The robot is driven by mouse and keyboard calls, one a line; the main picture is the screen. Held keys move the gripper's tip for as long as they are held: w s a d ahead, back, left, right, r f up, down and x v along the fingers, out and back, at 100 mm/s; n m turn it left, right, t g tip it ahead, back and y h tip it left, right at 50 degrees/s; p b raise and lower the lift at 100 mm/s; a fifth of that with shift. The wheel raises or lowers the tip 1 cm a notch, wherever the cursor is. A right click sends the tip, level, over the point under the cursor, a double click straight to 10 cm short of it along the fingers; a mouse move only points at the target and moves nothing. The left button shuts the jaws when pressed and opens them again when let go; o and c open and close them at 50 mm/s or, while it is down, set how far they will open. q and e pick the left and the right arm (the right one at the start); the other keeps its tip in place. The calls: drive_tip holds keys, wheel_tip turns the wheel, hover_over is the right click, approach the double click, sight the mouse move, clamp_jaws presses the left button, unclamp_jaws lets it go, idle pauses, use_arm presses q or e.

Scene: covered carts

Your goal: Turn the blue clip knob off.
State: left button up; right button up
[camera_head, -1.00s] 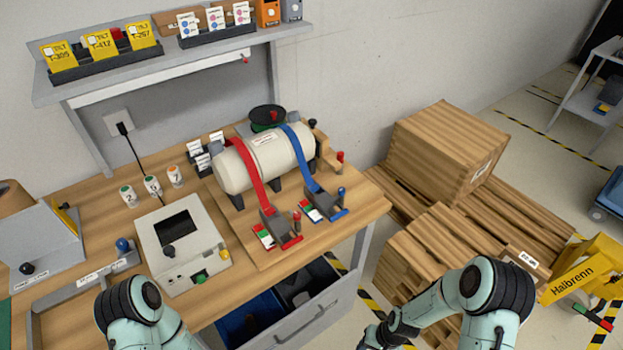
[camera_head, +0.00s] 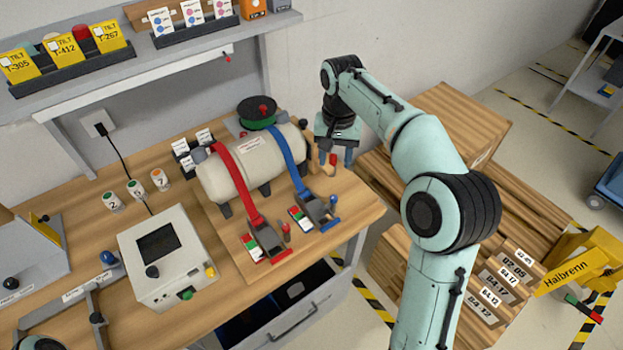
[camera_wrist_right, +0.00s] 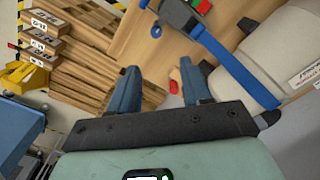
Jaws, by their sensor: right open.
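The blue clip (camera_head: 316,212) sits near the front right of the wooden board, at the lower end of the blue strap (camera_head: 289,155). Its upright blue knob (camera_head: 335,199) is on its right side. In the right wrist view, part of the clip (camera_wrist_right: 182,18) shows at the top edge, above the blue strap (camera_wrist_right: 228,63). My right gripper (camera_head: 336,164) is open and empty, behind the blue clip and to the right of the tank. Its two blue fingers (camera_wrist_right: 162,76) point down on either side of a small red-topped part (camera_head: 333,159). Contact cannot be told. My left gripper is out of view.
The cream tank (camera_head: 240,167) lies under the straps. The red clip (camera_head: 264,243) stands left of the blue one. A grey control box (camera_head: 165,259) is further left. Wooden crates (camera_head: 455,115) are beside the table, and a shelf (camera_head: 130,75) hangs above.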

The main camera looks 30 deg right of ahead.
sight(334, 197)
drive_tip(key=f, duration=0.4)
drive_tip(key=f+b, duration=0.1)
drive_tip(key=f, duration=0.3)
drive_tip(key=s+f+b, duration=0.1)
drive_tip(key=f, duration=0.3)
drive_tip(key=shift+s, duration=0.1)
drive_tip(key=shift+f, duration=0.55)
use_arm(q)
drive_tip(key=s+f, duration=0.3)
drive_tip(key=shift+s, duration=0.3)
use_arm(e)
clamp_jaws()
